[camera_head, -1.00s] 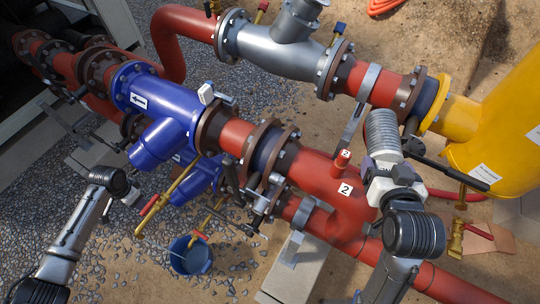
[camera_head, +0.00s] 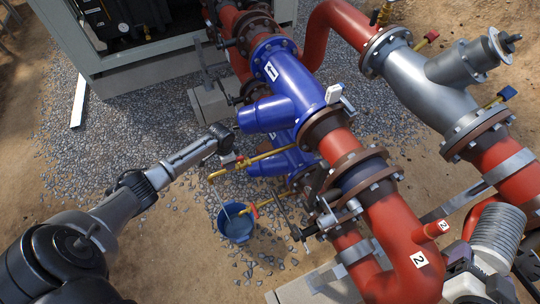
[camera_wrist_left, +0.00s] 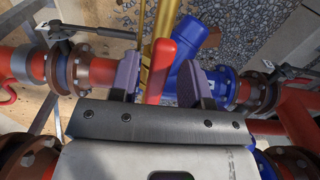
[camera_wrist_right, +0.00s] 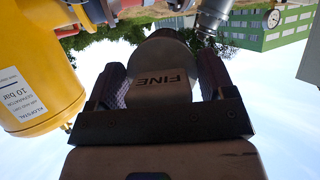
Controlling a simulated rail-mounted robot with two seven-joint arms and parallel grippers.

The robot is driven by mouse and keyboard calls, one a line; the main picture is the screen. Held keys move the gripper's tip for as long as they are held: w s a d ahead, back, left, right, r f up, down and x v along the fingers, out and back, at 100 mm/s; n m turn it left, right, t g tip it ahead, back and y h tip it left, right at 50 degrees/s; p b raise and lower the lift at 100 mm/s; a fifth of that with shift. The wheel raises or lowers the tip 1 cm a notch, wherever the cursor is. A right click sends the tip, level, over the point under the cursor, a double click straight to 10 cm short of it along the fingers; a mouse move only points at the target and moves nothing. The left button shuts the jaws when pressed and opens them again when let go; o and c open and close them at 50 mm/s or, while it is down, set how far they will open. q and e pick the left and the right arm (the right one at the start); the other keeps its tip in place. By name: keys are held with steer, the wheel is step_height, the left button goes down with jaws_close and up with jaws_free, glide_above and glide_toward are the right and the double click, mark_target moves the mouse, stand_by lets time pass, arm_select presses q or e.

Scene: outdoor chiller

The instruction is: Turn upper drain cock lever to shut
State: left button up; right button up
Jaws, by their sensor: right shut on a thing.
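The upper drain cock is a brass pipe (camera_head: 262,160) running out from the blue strainer body, with a red lever (camera_wrist_left: 163,68). In the left wrist view the lever lies roughly along the brass pipe, between my left gripper's two fingers (camera_wrist_left: 160,82), with gaps on both sides. In the head view my left gripper is small and dark beside the pipe's outer end, its fingers hard to make out. My right gripper (camera_head: 481,272) is shut on a grey part marked FINE (camera_wrist_right: 165,88), below the ribbed grey cylinder (camera_head: 497,235).
A lower brass pipe with another red lever (camera_head: 253,211) hangs by a blue bucket (camera_head: 236,224) on the gravel. The blue strainer (camera_head: 290,85) and red flanged pipes (camera_head: 395,215) stand close by. A yellow vessel (camera_wrist_right: 38,70) shows in the right wrist view.

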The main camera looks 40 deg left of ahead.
arm_select(q)
jaws_close()
stand_by(1.2)
